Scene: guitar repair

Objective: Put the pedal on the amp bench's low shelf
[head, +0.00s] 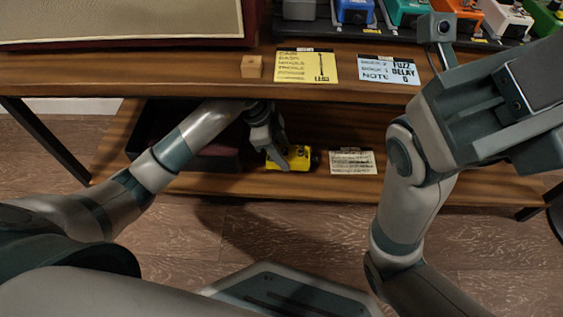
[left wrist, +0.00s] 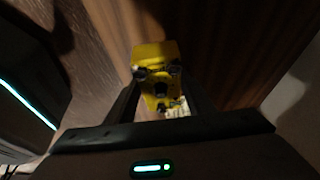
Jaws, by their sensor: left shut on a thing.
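The yellow pedal (head: 289,157) is at the low shelf (head: 225,187) of the bench, under the upper board. My left gripper (head: 278,158) reaches in under that board from the left and is shut on the pedal. The left wrist view also shows the pedal (left wrist: 155,62), its dark knobs facing the camera, between the two fingers. The pedal looks level with the shelf; I cannot tell whether it rests fully on it. My right gripper (head: 490,105) is raised at the right, in front of the bench; its fingertips cannot be made out.
A dark open case (head: 205,158) stands on the low shelf left of the pedal, and a white note card (head: 353,162) lies to its right. The top holds a small wooden block (head: 249,67), a yellow card (head: 306,66), a blue card (head: 389,70) and several coloured pedals.

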